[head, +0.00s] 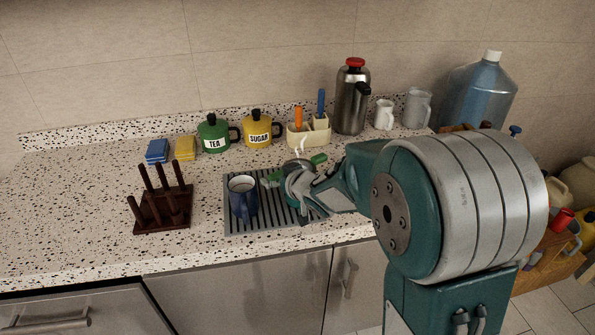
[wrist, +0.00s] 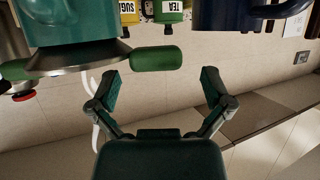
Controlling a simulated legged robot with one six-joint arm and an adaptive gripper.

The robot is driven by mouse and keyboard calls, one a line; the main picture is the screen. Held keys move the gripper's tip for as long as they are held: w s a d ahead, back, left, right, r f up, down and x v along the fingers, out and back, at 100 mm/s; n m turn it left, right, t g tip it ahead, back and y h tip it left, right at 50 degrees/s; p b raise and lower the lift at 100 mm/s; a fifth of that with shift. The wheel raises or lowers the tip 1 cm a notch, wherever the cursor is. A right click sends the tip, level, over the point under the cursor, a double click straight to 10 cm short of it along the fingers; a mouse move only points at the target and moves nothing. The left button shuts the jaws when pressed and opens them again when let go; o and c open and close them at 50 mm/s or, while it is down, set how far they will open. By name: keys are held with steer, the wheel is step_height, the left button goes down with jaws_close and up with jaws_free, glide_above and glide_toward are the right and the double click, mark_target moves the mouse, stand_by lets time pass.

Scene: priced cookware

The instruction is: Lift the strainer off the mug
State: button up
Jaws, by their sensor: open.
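A teal mug (wrist: 75,20) with a metal strainer (wrist: 75,58) on its rim shows in the wrist view, which is upside down. The strainer's green handle (wrist: 157,59) sticks out sideways and lies just beyond my fingertips, between them across the picture. My gripper (wrist: 160,84) is open and empty. In the head view my gripper (head: 293,178) is at the strainer and hides most of it and the mug. Green ends show on either side, the left one being the handle (head: 272,178). A dark blue mug (head: 242,203) stands to the left.
The mugs stand on a grey ribbed mat (head: 262,226). A dark wooden peg rack (head: 163,212) is at left. Behind are a green tea pot (head: 213,137), a yellow sugar pot (head: 257,131), a utensil holder (head: 309,132) and a steel flask (head: 351,100). The counter's left is clear.

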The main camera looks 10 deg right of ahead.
steer(key=shift+x, duration=0.95)
steer(key=shift+d, duration=0.15)
steer(key=c, duration=1.2)
